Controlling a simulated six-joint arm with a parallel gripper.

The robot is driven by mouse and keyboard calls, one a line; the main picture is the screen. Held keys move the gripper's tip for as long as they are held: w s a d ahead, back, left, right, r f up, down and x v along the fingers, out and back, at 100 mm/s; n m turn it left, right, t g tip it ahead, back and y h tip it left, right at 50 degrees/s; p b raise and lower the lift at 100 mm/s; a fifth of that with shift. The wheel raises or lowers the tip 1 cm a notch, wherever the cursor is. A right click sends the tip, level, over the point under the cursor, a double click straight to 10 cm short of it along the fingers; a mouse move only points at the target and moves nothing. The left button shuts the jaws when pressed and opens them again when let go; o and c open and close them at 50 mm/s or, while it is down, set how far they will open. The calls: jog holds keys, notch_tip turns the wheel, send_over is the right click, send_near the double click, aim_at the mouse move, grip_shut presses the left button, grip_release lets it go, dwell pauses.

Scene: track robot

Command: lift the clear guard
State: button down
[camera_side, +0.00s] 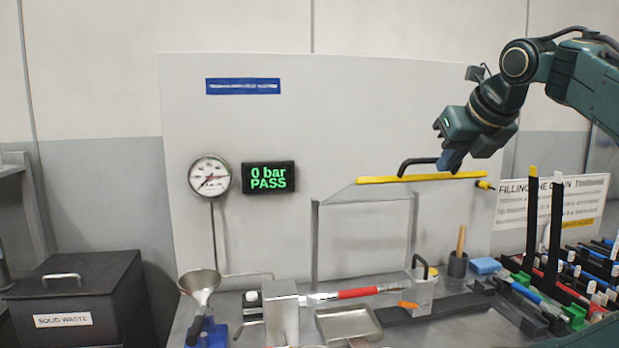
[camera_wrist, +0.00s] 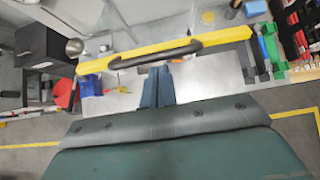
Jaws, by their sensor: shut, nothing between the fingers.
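The clear guard is a see-through panel with a yellow edge bar (camera_side: 420,179) and a black handle (camera_side: 404,163). In the wrist view the yellow bar (camera_wrist: 225,36) and handle (camera_wrist: 150,53) cross the picture just beyond my fingers. My gripper (camera_side: 452,162) is shut and empty, close to the handle's right end; the wrist view also shows its closed fingers (camera_wrist: 157,85). I cannot tell whether they touch the handle.
Below the guard are a metal block (camera_side: 282,318), a red-sleeved tube (camera_side: 358,293) and a shallow tray (camera_side: 348,325). A funnel (camera_side: 200,283) stands left, a beaker (camera_side: 421,294) right. The gauge display (camera_side: 269,177) reads 0 bar PASS. Racks (camera_side: 570,290) crowd the right.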

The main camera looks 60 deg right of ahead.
jog(key=w+d+r+g+y, duration=0.1)
jog(key=w+d+r, duration=0.3)
jog(key=r, duration=0.3)
jog(key=w+d+r+g+y, duration=0.1)
jog(key=w+d+r, duration=0.3)
jog(key=r, duration=0.3)
jog(key=shift+w+d, duration=0.4)
jog(key=shift+w, duration=0.1)
dwell(0.5)
dwell(0.4)
jog(key=s+a+r, duration=0.4)
jog(key=s+a, duration=0.6)
jog(key=shift+s+a+r, duration=0.15)
jog(key=shift+s, duration=0.05)
dwell(0.9)
jog(key=shift+w, duration=0.1)
